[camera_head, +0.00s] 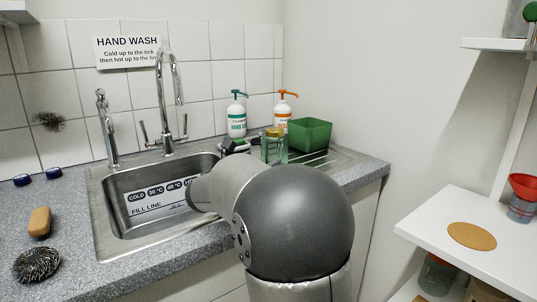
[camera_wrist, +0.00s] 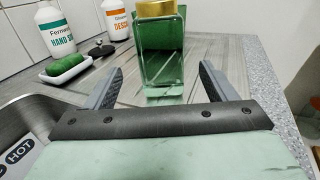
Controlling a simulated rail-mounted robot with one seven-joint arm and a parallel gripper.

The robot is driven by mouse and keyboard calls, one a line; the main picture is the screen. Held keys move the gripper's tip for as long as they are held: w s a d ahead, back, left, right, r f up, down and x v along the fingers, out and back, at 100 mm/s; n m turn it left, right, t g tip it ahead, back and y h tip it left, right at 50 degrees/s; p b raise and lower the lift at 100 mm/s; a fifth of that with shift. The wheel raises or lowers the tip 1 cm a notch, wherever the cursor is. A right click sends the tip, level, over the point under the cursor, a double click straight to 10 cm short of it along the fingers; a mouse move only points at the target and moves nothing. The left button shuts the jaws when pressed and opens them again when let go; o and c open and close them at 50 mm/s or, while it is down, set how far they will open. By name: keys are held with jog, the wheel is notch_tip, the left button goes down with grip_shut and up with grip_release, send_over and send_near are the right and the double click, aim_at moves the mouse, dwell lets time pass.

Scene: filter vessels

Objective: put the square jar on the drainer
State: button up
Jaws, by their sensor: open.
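The square jar (camera_head: 274,149) is clear glass with a gold lid. It stands upright on the drainer (camera_head: 341,164), the ridged steel board right of the sink. In the wrist view the jar (camera_wrist: 160,62) is straight ahead, its base on the drainer (camera_wrist: 92,84). My gripper (camera_wrist: 161,70) is open, with one finger on each side of the jar's lower part in the picture. No finger visibly touches the jar, and a gap shows on both sides. In the head view my arm hides most of my gripper.
A green tub (camera_head: 310,134) stands just behind the jar. Two pump bottles, green-labelled (camera_head: 237,118) and orange-labelled (camera_head: 283,108), stand at the wall. The sink (camera_head: 150,200) lies left.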

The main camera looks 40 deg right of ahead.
jog(key=shift+v, duration=2.35)
jog(key=s+a+r+m+g+y+p, duration=0.35)
jog(key=s+r+m+p, duration=0.35)
jog(key=p, duration=0.5)
jog(key=s+a+r+m+g+y+p, duration=0.2)
jog(key=s+r+m+y+p, duration=0.25)
jog(key=s+p, duration=0.6)
jog(key=s+a+r+m+y+p, duration=0.4)
jog(key=a+p, duration=0.3)
jog(key=p, duration=0.2)
jog(key=s+a+r+m+y+p, duration=0.4)
jog(key=s+a+r+m+p, duration=0.1)
jog(key=p, duration=0.4)
jog(key=s+a+m, duration=0.1)
jog(key=a+m, duration=0.1)
jog(key=shift+a, duration=0.35)
jog(key=shift+s+g, duration=0.1)
jog(key=shift+g, duration=0.15)
